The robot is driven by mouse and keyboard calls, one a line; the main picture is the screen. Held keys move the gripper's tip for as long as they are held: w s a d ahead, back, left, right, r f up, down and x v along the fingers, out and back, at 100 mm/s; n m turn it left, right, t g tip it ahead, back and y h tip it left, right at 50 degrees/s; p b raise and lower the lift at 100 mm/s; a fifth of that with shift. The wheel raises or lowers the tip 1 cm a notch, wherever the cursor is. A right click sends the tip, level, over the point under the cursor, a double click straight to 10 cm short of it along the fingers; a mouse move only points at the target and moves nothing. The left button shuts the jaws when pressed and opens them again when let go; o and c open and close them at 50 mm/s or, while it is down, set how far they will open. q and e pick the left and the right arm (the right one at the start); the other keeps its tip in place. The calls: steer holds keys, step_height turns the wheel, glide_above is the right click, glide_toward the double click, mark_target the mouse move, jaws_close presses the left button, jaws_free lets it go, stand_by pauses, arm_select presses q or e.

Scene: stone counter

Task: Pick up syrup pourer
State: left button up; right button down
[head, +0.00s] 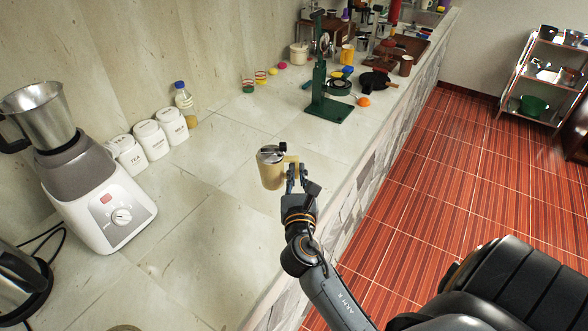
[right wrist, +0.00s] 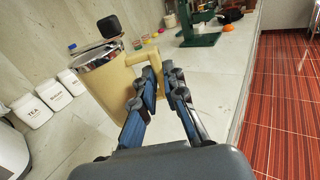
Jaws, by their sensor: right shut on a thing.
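The syrup pourer (head: 271,170) is a tan jug with a shiny metal lid, a black knob on top and a tan handle on its right side. In the head view it is above the middle of the counter, upright or nearly so. My right gripper (head: 297,171) is at the handle side and shut on the handle. In the right wrist view the pourer (right wrist: 110,88) looks tilted, and the fingers (right wrist: 158,80) close around its handle. Whether its base touches the counter is hard to tell. My left gripper is not in view.
A blender (head: 95,190) and white canisters (head: 150,139) stand at the left. A bottle (head: 184,100) is by the wall. A green stand (head: 325,105) and pans are at the back. The counter (head: 190,235) around the pourer is clear; its edge drops to red flooring (head: 410,190).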

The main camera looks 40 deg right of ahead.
steer(key=shift+s+a+r, duration=0.25)
steer(key=shift+s+r, duration=0.1)
steer(key=shift+s, duration=0.4)
steer(key=shift+s+a+r, duration=0.3)
steer(key=shift+s+r, duration=0.1)
steer(key=shift+s, duration=0.3)
steer(key=shift+s+a+r, duration=0.25)
steer(key=shift+s+r, duration=0.1)
steer(key=shift+s, duration=0.4)
steer(key=shift+s+a, duration=0.1)
